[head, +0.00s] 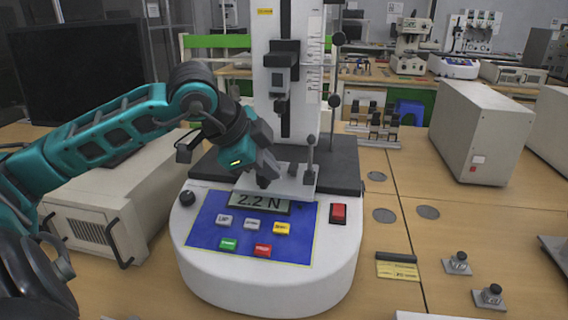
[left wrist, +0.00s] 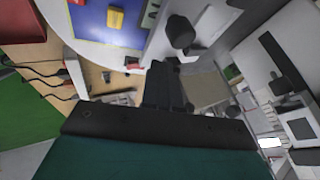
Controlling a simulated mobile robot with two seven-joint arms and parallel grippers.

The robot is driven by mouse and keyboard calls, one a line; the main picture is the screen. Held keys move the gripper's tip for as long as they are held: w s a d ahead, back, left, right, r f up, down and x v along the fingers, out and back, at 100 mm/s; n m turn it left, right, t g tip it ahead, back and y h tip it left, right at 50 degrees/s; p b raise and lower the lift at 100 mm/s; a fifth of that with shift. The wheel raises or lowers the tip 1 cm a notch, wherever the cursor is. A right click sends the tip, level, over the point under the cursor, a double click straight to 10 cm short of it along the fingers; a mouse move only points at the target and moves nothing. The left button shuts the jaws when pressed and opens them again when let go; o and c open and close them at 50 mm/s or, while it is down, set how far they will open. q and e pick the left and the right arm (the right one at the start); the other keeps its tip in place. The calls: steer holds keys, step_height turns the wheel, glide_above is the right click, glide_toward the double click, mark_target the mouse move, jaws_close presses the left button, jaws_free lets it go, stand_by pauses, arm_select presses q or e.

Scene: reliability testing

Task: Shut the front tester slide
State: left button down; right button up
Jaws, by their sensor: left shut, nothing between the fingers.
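The front tester slide (head: 296,184) is a light grey metal plate with an upright dark-knobbed post (head: 310,156). It juts forward from the dark base of the tester (head: 265,285), just above the 2.2 N display (head: 262,203). My left gripper (head: 264,181) is at the slide's left part, left of the post, pointing down with its fingers together and nothing between them. Whether it touches the slide I cannot tell. In the left wrist view the dark fingers (left wrist: 165,80) are close beside the slide's dark knob (left wrist: 180,32). My right gripper is not in view.
A grey instrument box with handles (head: 100,215) and a dark monitor (head: 80,85) stand left of the tester. A red switch (head: 339,213) and several coloured buttons are on the tester's front. Right of it are small fixtures (head: 457,263) and a large beige box (head: 480,130).

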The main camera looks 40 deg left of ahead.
mark_target(294, 177)
arm_select(q)
steer(key=p+x, duration=0.1)
steer(key=x, duration=0.2)
steer(key=shift+w+d+f, duration=0.1)
steer(key=shift+w+f, duration=0.15)
steer(key=shift+w, duration=0.1)
steer(key=w, duration=0.1)
steer(key=w+a+p, duration=0.1)
steer(key=shift+w+a, duration=0.2)
steer(key=shift+w, duration=0.1)
steer(key=shift+w+a+f, duration=0.15)
steer(key=shift+w+a, duration=0.1)
steer(key=shift+w, duration=0.2)
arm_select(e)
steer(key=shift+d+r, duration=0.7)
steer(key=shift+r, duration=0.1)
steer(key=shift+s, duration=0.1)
arm_select(q)
steer(key=shift+w, duration=0.1)
